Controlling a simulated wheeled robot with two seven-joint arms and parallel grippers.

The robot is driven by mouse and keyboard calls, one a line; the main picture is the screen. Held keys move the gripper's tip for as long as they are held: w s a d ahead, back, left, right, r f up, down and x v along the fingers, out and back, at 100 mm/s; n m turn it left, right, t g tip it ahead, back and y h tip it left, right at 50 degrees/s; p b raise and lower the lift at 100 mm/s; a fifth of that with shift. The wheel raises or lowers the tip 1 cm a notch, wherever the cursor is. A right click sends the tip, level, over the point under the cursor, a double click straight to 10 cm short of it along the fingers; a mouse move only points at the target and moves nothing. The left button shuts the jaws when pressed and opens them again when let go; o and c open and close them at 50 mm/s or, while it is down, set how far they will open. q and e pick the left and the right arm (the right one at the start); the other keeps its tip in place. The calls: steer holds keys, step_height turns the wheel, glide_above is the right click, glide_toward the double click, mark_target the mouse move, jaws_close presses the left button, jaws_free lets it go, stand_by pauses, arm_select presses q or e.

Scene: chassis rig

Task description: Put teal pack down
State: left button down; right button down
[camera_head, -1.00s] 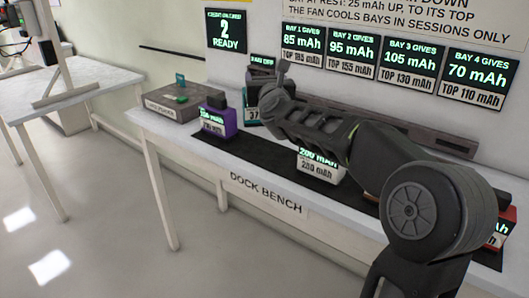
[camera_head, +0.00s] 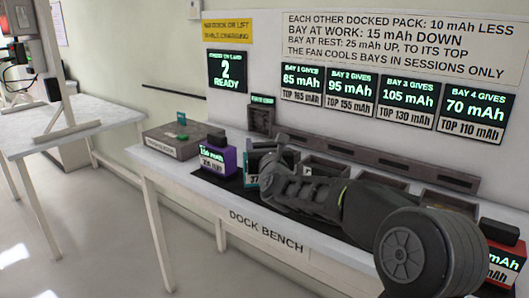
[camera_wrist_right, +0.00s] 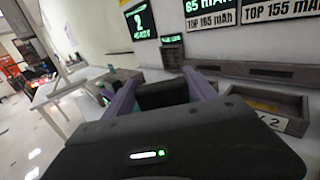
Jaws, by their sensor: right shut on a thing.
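The teal pack (camera_head: 252,160) has a white label and shows in part in the head view, just right of the purple pack (camera_head: 217,156). My right gripper (camera_head: 267,164) is shut on it and covers its right side. The pack is low, at the black mat on the dock bench; I cannot tell whether it touches the mat. In the right wrist view, a dark block (camera_wrist_right: 163,95), the top of the held pack, is between the two fingers. My left gripper is not in view.
A grey box with a green piece (camera_head: 176,138) stands at the bench's left end. The bay row (camera_head: 325,166) runs along the back, partly behind my arm. A red pack (camera_head: 505,252) stands at the right. A white table (camera_head: 75,122) is at the left.

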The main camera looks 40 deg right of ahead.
steer(key=shift+f, duration=0.8)
steer(key=shift+f, duration=0.1)
steer(key=shift+c, duration=1.4)
jaws_free()
steer(key=b+v, duration=0.1)
steer(key=v, duration=1.1)
